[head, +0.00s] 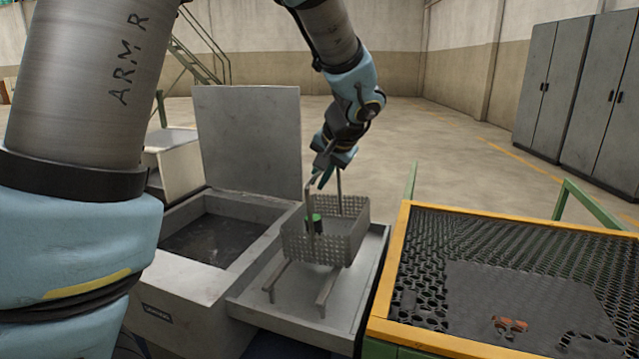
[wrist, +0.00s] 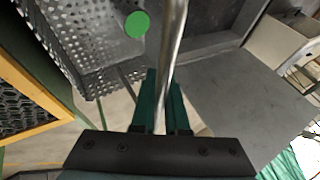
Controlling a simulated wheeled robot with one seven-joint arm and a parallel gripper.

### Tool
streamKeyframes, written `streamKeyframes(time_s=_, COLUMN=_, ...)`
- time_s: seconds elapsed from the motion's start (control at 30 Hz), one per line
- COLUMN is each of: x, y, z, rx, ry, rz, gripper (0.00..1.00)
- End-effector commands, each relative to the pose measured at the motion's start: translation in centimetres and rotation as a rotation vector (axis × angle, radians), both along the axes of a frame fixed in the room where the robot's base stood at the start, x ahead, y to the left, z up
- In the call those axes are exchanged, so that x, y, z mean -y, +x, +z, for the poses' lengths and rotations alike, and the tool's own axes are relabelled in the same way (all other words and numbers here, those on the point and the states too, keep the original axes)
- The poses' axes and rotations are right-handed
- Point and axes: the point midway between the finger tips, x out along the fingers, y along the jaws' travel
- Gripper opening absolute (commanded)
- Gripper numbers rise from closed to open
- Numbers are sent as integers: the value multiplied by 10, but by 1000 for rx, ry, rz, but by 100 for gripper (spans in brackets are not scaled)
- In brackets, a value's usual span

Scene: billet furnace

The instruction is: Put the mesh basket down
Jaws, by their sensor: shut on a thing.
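The mesh basket (head: 335,252) is a grey perforated box with a tall metal handle (head: 339,188). My gripper (head: 323,175) is above the basket and shut on its handle. In the wrist view the green fingers (wrist: 164,88) close around the shiny bar, and the basket's perforated wall (wrist: 62,32) is at upper left. A green-topped cylinder (head: 314,219) is in the basket. The basket is level over two rails (head: 326,288) on a shallow grey tray (head: 285,316). I cannot tell whether it touches the rails.
Left of the tray is a tank (head: 180,277) of dark liquid with its lid (head: 250,140) raised. At right stands a table with an orange frame (head: 393,258) and a mesh top, with a small orange-red thing (head: 510,325) there. Grey cabinets (head: 575,95) are at the back right.

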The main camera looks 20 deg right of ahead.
Motion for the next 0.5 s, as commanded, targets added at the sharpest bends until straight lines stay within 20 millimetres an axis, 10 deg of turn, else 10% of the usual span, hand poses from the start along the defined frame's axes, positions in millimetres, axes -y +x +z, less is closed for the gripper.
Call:
streamKeyframes(time_s=0.37, x=-1, y=1, z=-13, rx=1, ry=-1, rz=2, gripper=0)
streamKeyframes(time_s=0.5, x=-1, y=0, z=-14, rx=-1, ry=2, rz=3, gripper=28)
